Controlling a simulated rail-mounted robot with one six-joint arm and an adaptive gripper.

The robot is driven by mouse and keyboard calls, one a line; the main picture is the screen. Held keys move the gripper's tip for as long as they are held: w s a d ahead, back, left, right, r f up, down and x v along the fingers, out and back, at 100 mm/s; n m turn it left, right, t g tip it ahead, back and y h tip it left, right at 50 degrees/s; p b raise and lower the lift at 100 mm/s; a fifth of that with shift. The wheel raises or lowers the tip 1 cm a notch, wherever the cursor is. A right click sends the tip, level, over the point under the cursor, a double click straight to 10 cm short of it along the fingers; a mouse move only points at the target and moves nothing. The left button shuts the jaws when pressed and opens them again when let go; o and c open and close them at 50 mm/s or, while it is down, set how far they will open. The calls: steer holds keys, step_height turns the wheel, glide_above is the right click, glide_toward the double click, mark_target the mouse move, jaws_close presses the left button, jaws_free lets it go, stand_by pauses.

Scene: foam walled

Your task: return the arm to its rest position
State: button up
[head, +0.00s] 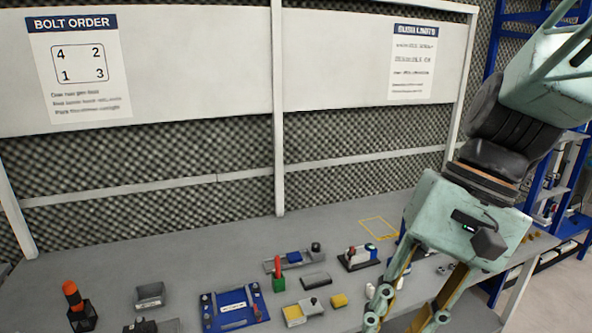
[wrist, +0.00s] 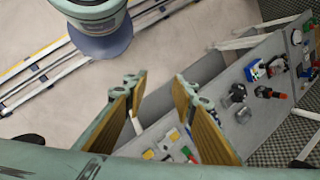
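My arm, mint green with a dark ribbed joint, comes in from the upper right of the head view. My gripper (head: 406,312) hangs at its end, fingers pointing down, over the right front part of the grey bench (head: 345,220). In the wrist view my gripper (wrist: 160,86) has its two yellow-padded fingers well apart. Nothing shows between them but pale floor and the bench edge. The lower ends of the fingers reach near the bottom edge of the head view.
A yellow outlined square (head: 379,228) is empty. Blue shelving (head: 560,190) stands right.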

steer(key=s+d+r+n+t+h, duration=0.3)
steer(key=s+d+r+t+h, duration=0.1)
steer(key=s+d+r+t, duration=0.1)
steer(key=shift+s+d+r+b, duration=0.3)
steer(key=shift+s+d+r, duration=0.3)
steer(key=shift+s+d, duration=0.5)
